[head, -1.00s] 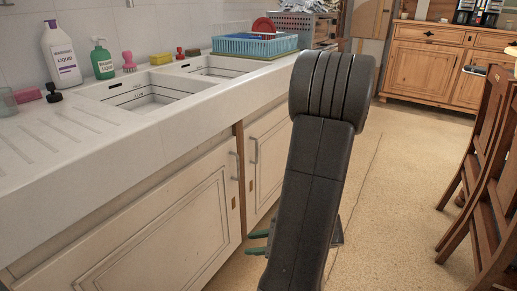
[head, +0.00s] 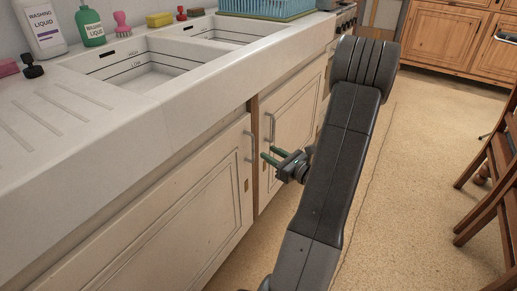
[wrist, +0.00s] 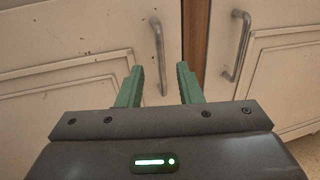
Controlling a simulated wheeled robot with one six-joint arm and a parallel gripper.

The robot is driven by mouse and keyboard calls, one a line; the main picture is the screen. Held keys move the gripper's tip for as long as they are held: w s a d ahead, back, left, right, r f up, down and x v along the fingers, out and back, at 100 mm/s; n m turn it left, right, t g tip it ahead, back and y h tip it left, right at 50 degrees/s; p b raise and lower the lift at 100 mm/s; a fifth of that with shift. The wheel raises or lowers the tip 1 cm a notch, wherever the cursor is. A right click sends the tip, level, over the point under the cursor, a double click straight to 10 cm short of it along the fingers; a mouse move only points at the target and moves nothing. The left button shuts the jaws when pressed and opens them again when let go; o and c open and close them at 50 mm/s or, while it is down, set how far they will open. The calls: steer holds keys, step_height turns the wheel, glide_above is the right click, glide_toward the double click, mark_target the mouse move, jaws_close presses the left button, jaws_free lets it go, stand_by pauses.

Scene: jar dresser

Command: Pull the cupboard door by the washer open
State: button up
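Two cream cupboard doors stand shut under the sink: the left door (head: 165,225) and the right door (head: 293,138). Each has an upright grey bar handle near the post between them: the left handle (head: 251,147) and the right handle (head: 270,127). No washer shows, so I cannot tell which door is by it. My gripper (head: 266,157) is open and empty, with green fingers pointing at the doors. In the wrist view the left handle (wrist: 157,50) lines up between the fingers, seemingly still beyond the tips. The right handle (wrist: 236,45) is to the right.
A white sink counter (head: 190,105) overhangs the doors. Bottles (head: 90,26) and a blue basket (head: 265,8) stand on it. A wooden chair (head: 490,170) is at the right. The floor (head: 410,190) between is clear.

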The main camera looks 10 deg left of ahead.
steer(key=b+x, duration=0.1)
steer(key=x, duration=0.5)
steer(key=shift+a, duration=0.15)
jaws_close()
